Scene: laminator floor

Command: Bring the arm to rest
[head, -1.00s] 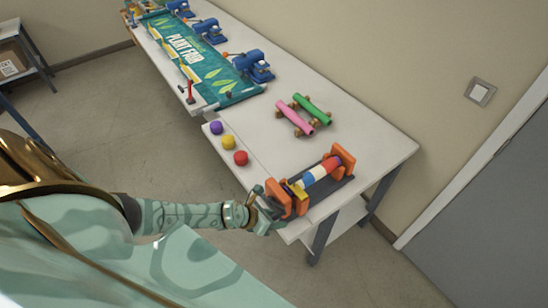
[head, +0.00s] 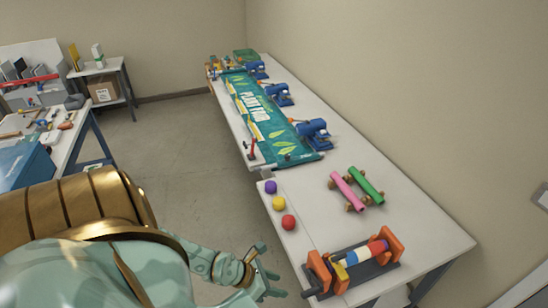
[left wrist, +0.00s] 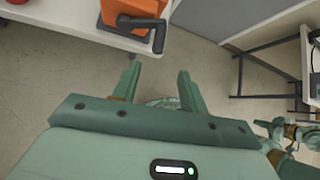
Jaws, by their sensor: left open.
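My left gripper (head: 264,272) is open and empty in the head view, in the air just left of the table's near end. In the left wrist view its two fingers (left wrist: 157,88) stand apart over bare floor. The orange-ended roller device (head: 352,266) with a striped roller sits on the table's near end, to the right of the gripper and apart from it. Its orange end block and dark crank handle (left wrist: 137,22) show at the top of the left wrist view. My right gripper is not in the head view.
The long white table (head: 420,226) holds a pink roll (head: 347,191), a green roll (head: 367,185), coloured balls (head: 278,203), a green banner (head: 262,118) and several blue devices (head: 312,134). A cluttered bench (head: 75,140) stands at left. Floor (head: 180,150) between is clear.

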